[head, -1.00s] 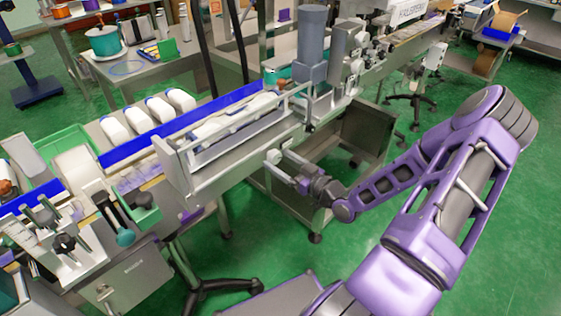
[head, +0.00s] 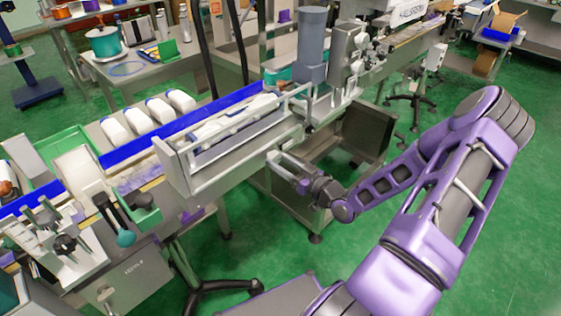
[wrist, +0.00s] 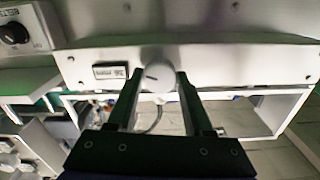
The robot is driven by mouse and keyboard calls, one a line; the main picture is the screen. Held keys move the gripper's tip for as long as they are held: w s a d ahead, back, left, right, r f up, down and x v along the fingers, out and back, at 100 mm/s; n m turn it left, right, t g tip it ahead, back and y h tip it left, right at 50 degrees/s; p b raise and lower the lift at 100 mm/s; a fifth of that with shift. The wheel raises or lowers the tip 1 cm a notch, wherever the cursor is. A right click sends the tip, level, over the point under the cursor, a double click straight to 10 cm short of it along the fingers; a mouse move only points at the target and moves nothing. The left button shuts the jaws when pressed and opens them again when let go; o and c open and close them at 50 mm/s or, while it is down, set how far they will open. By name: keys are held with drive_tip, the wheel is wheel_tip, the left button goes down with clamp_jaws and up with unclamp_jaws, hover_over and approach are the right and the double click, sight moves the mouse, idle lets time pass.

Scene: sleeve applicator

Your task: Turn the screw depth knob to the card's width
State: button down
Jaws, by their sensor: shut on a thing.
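A round white knob (wrist: 157,75) with a short dark line on its face sits on a metal panel in the wrist view. My gripper (wrist: 158,86) is shut on it, with one dark finger on each side. A small dark-framed card (wrist: 110,71) with a printed width in mm is fixed to the panel left of the knob. Its number is too blurred to read surely. In the head view my gripper (head: 271,162) is at the front side of the conveyor machine, and the knob is hidden there.
A black knob (wrist: 14,33) on a grey box is at the upper left of the wrist view. In the head view, white-railed machine guarding (head: 225,150) stands beside my gripper. An open metal cabinet (head: 365,130) is to its right.

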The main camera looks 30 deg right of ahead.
drive_tip(key=shift+m, duration=1.2)
drive_tip(key=shift+c, duration=1.5)
unclamp_jaws()
drive_tip(key=shift+s, duration=0.1)
drive_tip(key=p+v, duration=0.1)
drive_tip(key=v, duration=1.6)
drive_tip(key=shift+s+d, duration=0.1)
